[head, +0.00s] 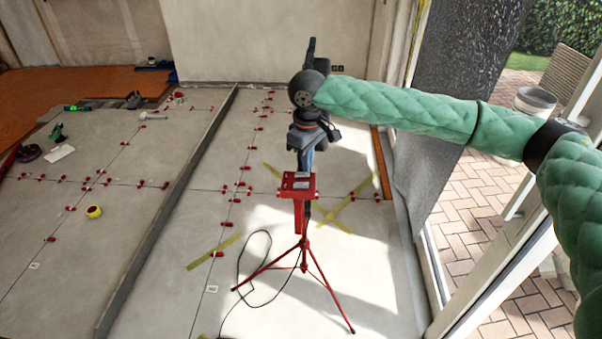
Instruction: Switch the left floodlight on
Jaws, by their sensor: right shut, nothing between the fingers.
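One floodlight (299,184) with a red housing stands upright on a red tripod (303,245) in the middle of the head view. A black cable trails from it on the floor. My right gripper (306,165) comes in on the green padded arm from the right. It points down at the top of the floodlight and is shut and empty. I cannot tell whether its tips touch the housing. The gripper partly hides the space behind the floodlight. The lamp's front and any switch cannot be made out. My left gripper is out of view.
Large grey floor tiles carry several red levelling clips and yellow tape strips (347,206). A long grey bar (170,205) runs along the floor to the left. A yellow tape roll (93,211) lies farther left. A glass door with a brick terrace (480,225) outside is at right.

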